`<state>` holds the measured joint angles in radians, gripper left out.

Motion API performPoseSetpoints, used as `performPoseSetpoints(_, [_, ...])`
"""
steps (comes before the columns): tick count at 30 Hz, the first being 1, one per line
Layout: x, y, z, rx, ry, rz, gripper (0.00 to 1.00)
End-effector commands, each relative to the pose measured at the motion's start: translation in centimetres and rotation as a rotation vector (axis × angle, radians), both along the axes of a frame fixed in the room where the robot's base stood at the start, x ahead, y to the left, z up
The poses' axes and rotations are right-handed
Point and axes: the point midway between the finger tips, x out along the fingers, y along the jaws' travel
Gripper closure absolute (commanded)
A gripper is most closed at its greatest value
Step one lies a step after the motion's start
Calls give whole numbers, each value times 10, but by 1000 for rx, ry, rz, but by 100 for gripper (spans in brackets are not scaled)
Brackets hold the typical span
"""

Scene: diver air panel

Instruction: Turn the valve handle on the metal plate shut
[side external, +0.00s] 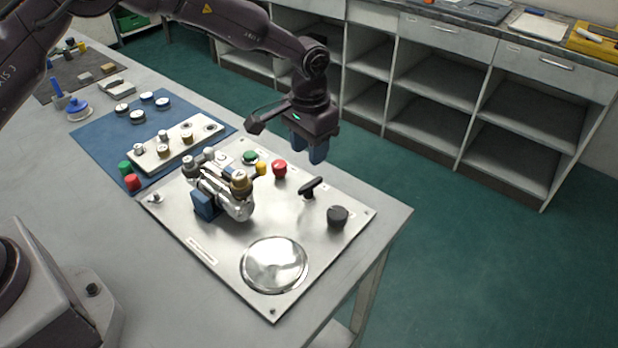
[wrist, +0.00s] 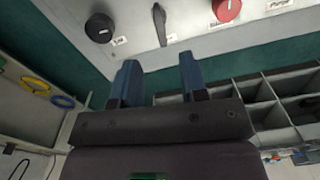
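The metal plate (side external: 215,250) lies on the near end of the bench. A black lever-like handle (side external: 312,187) stands near its right edge; it also shows in the wrist view as a narrow black bar (wrist: 160,25). My gripper (side external: 308,150) is above the plate's far edge, apart from the handle. In the wrist view its two blue fingers (wrist: 158,64) are spread with nothing between them, and the handle appears beyond the gap.
A black knob (side external: 338,216), red knob (side external: 280,168) and green button (side external: 250,156) flank the handle. A round silver disc (side external: 273,264) is at the near end. A blue mat (side external: 90,150) holds a strip of fittings at left. Open shelves (side external: 440,100) stand across the floor.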

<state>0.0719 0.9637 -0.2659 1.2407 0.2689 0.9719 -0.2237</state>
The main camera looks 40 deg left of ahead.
Motion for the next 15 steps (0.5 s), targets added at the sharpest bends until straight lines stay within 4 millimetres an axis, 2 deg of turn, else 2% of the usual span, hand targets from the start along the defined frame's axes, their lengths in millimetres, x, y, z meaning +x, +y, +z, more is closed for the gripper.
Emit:
performPoseSetpoints(1, [-1, 0, -13, 0, 5, 0, 60])
performPoseSetpoints(6, [0, 0, -47, -1, 3, 0, 60])
performPoseSetpoints(10, [-1, 0, -67, -1, 2, 0, 60])
performPoseSetpoints(15, [0, 0, -80, -1, -1, 0, 60])
